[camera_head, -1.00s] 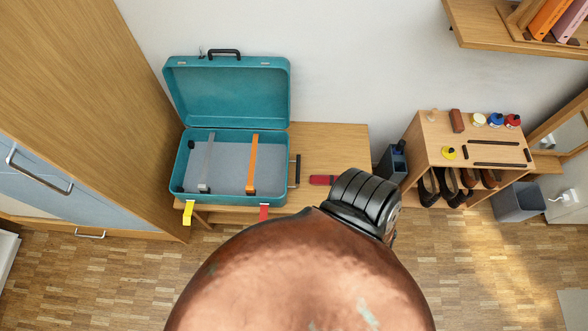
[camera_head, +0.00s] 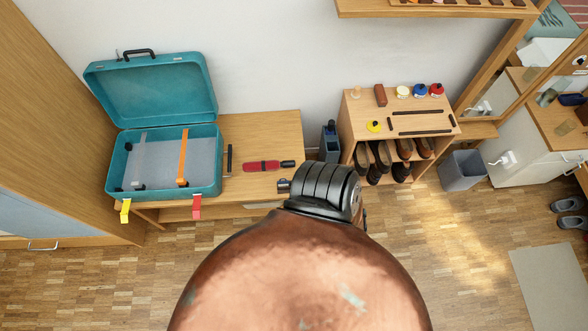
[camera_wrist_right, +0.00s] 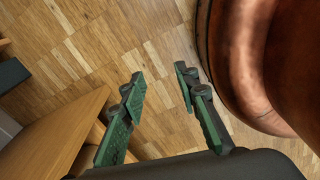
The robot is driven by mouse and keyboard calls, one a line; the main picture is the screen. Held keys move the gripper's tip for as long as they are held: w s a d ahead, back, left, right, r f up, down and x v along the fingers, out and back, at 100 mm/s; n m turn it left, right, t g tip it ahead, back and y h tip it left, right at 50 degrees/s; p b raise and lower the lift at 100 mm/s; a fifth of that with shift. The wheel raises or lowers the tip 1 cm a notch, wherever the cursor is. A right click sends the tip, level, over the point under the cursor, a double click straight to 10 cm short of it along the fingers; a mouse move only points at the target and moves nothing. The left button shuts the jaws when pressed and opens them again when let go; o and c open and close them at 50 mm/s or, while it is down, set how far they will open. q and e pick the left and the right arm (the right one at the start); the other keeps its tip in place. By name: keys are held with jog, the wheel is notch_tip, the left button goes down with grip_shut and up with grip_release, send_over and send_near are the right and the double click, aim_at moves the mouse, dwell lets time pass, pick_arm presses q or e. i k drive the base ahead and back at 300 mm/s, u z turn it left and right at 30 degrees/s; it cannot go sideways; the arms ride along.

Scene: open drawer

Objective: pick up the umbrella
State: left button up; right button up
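A short red rod with a black end (camera_head: 263,166), which looks like a folded umbrella, lies on the wooden bench top (camera_head: 262,128), right of the teal suitcase. It lies roughly level in the head view, with its black end to the right. A thin black bar (camera_head: 228,160) stands between it and the suitcase. My right gripper (camera_wrist_right: 160,75) shows in the right wrist view. Its green-padded fingers are apart with only wood floor between them. I cannot make out its fingers in the head view. My left gripper is not in view.
The open teal suitcase (camera_head: 165,96) takes up the bench's left part, with yellow and red tags hanging in front. A blue-grey bin (camera_head: 329,148) and a shoe rack (camera_head: 352,116) stand to the right. A grey waste bin (camera_head: 462,172) is further right. The floor in front is clear.

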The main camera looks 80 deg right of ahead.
aim_at(270, 164)
jog(key=k, duration=0.5)
jog(key=z, duration=2.6)
